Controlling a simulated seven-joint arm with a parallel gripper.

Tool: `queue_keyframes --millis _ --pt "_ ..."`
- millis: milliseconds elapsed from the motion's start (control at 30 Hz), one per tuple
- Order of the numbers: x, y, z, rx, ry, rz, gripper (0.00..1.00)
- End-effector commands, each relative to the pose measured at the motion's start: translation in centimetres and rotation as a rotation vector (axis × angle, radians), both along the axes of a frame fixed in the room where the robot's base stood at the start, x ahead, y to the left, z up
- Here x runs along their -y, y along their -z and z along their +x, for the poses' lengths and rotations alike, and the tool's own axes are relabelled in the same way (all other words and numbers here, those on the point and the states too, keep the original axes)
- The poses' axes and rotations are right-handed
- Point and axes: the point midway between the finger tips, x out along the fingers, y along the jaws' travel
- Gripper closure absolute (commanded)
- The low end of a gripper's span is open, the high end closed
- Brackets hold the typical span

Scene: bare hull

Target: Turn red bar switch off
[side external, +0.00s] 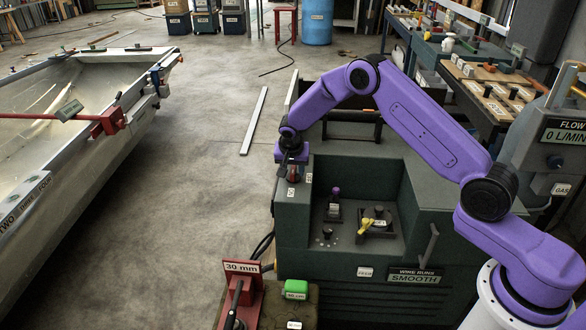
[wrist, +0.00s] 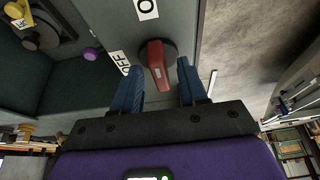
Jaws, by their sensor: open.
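The red bar switch (wrist: 157,62) sits on a dark round base on the grey-green machine block. In the wrist view its bar runs roughly up and down the picture, one end towards a label starting with "O" (wrist: 146,9), cut off by the frame edge. An "OFF" label (wrist: 121,63) is to its left. My gripper (wrist: 160,68) is open, with one blue finger on each side of the bar and visible gaps between. In the side external view my gripper (side external: 291,160) is just above the red switch (side external: 293,174), which is partly hidden.
The machine's recess holds a yellow-handled part (side external: 366,226) and a purple-knobbed lever (side external: 336,193), right of my gripper. A red stand marked "30 mm" (side external: 242,268) and a green block (side external: 297,287) are in front. Open floor (side external: 200,150) lies left, towards the pale hull (side external: 70,150).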

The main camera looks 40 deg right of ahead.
Motion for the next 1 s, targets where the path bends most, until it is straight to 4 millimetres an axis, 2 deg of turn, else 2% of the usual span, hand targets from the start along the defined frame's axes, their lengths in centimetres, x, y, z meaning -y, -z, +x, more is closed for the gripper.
queue_keyframes --millis 233,267,300,367,400,767,1000 --pt "0.03 0.05 0.05 0.001 0.0 0.001 0.57" --pt "0.02 0.06 0.04 0.001 0.0 0.001 0.61" --pt "0.02 0.06 0.04 0.001 0.0 0.001 0.74" --pt "0.02 0.05 0.03 0.0 0.0 0.0 0.93" --pt "0.02 0.05 0.03 0.001 0.0 0.001 1.0" --pt "-0.01 0.18 -0.04 -0.002 -0.006 0.001 1.0" --pt "0.0 0.26 -0.12 -0.002 -0.078 0.002 1.0"
